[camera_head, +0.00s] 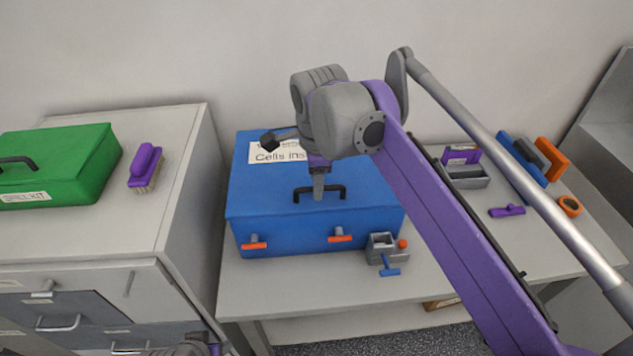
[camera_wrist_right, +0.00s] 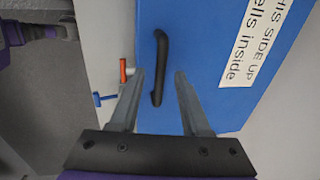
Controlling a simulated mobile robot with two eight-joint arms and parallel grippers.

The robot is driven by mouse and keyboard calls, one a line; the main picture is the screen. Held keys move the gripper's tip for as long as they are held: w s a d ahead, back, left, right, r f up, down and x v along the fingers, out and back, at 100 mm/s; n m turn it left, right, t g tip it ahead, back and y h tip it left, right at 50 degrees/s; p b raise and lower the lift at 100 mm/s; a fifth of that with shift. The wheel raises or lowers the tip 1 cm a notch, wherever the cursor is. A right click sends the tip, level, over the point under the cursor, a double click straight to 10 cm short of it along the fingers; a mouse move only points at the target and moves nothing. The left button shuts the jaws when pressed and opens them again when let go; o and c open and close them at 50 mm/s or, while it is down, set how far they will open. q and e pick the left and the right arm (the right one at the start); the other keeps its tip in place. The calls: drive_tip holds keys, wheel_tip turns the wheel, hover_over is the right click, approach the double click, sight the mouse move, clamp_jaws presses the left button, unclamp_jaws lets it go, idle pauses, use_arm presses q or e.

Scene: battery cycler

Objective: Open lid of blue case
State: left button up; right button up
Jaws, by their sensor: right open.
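The blue case (camera_head: 290,222) stands closed on the light table, with a white label (camera_head: 272,151) on its lid; its lid also fills much of the right wrist view (camera_wrist_right: 185,30). A black bar handle (camera_head: 338,192) is on the lid. Two orange-tipped latches, the left one (camera_head: 254,242) and the right one (camera_head: 340,235), are on its front face. My right gripper (camera_head: 318,192) points down over the lid at the handle. In the right wrist view its two fingers (camera_wrist_right: 158,75) are apart, with the handle (camera_wrist_right: 160,60) showing between them. Contact cannot be told. My left gripper's fingers do not show.
A small grey holder (camera_head: 380,248) with a blue tool (camera_head: 389,268) stands near the case's front right corner. A green case (camera_head: 70,165) and a purple brush (camera_head: 146,165) are on the left cabinet (camera_head: 170,210). Several tools lie on the table's right side, behind my right arm.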

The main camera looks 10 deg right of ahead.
drive_tip(key=shift+f, duration=0.25)
clamp_jaws()
idle(1.4)
